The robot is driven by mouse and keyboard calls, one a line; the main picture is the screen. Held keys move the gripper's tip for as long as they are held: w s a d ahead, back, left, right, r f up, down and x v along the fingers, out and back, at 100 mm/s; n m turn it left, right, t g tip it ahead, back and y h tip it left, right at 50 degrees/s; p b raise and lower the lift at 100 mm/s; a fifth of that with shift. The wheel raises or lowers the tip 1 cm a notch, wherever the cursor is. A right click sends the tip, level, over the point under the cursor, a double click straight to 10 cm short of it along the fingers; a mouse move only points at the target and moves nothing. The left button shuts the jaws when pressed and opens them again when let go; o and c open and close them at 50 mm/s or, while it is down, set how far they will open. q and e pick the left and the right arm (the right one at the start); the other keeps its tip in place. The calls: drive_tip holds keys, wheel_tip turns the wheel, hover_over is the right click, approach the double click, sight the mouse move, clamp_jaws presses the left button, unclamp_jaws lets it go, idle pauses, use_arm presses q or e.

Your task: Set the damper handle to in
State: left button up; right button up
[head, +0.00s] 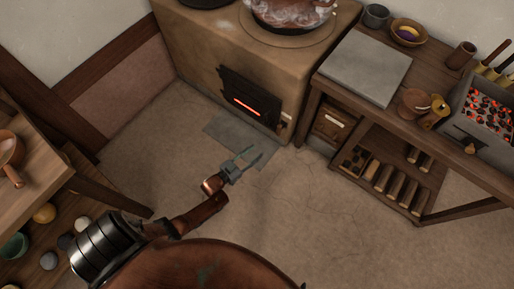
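A clay stove (205,60) stands at the back, with a dark iron fire door (249,95) and a red glowing slot in it. A small pale handle (286,118) sits on the stove front just right of the door; it may be the damper handle, but it is too small to tell its setting. My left gripper (253,155) is open and empty, in front of the stove and below the door. Its fingers point up and right toward the stove and appear apart from the handle. My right gripper is not in view.
A wooden bench (392,118) with a stone slab (366,66) stands right of the stove. A metal brazier (478,128) of glowing coals with a front knob sits at its right end. A steaming pan (290,10) is on the stove. A wooden table (40,165) stands left; the middle floor is clear.

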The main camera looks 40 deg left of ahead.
use_arm(q)
drive_tip(key=s+a+f+g+p, duration=0.1)
drive_tip(key=s+p, duration=0.2)
drive_tip(key=s, duration=0.2)
drive_tip(key=s+f+g+y+p, duration=0.1)
drive_tip(key=s+f+g+p, duration=0.1)
drive_tip(key=s, duration=0.3)
drive_tip(key=shift+s+a+f+g+p, duration=0.25)
drive_tip(key=shift+s+a+g+p, duration=0.1)
drive_tip(key=shift+p, duration=0.3)
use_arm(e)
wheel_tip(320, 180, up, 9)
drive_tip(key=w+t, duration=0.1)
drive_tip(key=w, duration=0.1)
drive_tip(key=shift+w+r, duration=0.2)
use_arm(q)
drive_tip(key=shift+s, duration=0.1)
